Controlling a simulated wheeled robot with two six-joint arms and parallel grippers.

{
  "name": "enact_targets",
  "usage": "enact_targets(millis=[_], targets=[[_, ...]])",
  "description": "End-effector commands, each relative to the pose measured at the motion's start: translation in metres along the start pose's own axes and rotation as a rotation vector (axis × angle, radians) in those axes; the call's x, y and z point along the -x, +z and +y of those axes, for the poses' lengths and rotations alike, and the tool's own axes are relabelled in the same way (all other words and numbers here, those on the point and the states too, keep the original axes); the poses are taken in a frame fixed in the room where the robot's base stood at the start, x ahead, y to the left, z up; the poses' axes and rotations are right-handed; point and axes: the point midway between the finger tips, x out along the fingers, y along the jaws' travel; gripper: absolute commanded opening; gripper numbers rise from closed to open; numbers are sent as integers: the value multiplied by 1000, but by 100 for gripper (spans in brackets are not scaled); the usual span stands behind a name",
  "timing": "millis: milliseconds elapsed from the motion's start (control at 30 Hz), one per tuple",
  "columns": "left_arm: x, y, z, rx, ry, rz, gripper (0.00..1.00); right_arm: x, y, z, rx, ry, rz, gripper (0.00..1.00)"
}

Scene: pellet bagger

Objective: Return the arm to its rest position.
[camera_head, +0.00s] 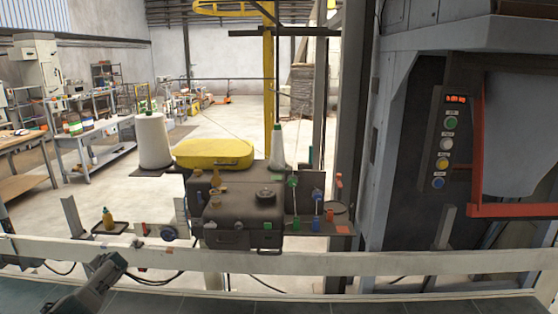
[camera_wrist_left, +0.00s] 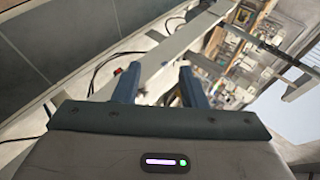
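My left gripper (camera_head: 117,266) is low at the left in the head view, over the dark conveyor belt (camera_head: 330,306) and in front of the pale rail (camera_head: 420,264). In the left wrist view its two blue-grey fingers (camera_wrist_left: 158,78) stand apart with nothing between them, so it is open and empty. The rail also shows behind the fingers in the wrist view (camera_wrist_left: 170,50). My right arm and gripper are not in view.
Beyond the rail is a black sewing unit (camera_head: 240,214) with a yellow cover (camera_head: 214,153) and a white thread cone (camera_head: 153,142). A button panel (camera_head: 446,145) and red frame (camera_head: 478,130) stand at right.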

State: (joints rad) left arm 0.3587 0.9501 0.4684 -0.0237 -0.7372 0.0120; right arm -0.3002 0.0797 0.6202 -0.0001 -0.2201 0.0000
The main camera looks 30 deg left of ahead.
Motion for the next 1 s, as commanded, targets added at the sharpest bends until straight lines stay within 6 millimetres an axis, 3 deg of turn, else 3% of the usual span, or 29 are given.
enact_targets(millis=[33,300,733,1000], targets=[[-9,16,6,-45,-10,16,38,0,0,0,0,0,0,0],[-40,89,32,-262,-19,133,38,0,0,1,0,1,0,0],[-59,200,60,-535,52,272,38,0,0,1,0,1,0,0],[-52,260,174,-487,190,237,38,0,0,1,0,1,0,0]])
